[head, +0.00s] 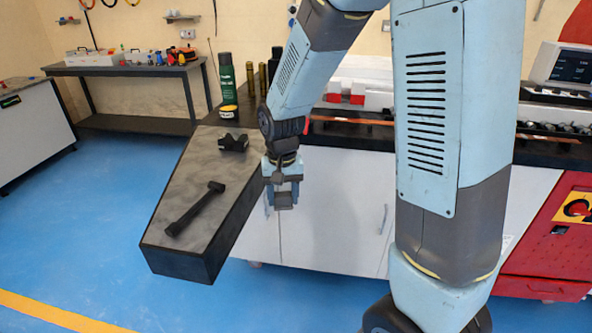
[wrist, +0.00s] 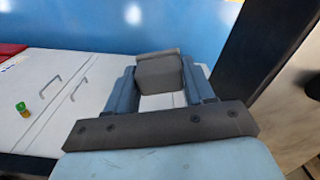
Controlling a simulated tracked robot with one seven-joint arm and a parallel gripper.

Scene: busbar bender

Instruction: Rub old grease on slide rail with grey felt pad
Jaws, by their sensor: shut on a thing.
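My gripper (head: 284,192) hangs beside the right edge of the side table, in front of the machine's white cabinet doors. It is shut on the grey felt pad (head: 284,201). The wrist view shows the pad (wrist: 160,73) as a grey block between the two fingers, apart from any surface. A long rail-like strip with orange-brown marks (head: 345,121) runs along the machine's dark top, behind my arm. It may be the slide rail; my arm hides part of it, and I cannot make out grease clearly.
The grey-topped side table (head: 165,236) holds a black bar-shaped tool (head: 195,208), a black block (head: 233,143), a green spray can (head: 227,80) and a small yellow-topped tin (head: 228,112). A red cabinet (head: 545,240) stands right. Blue floor is clear at left.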

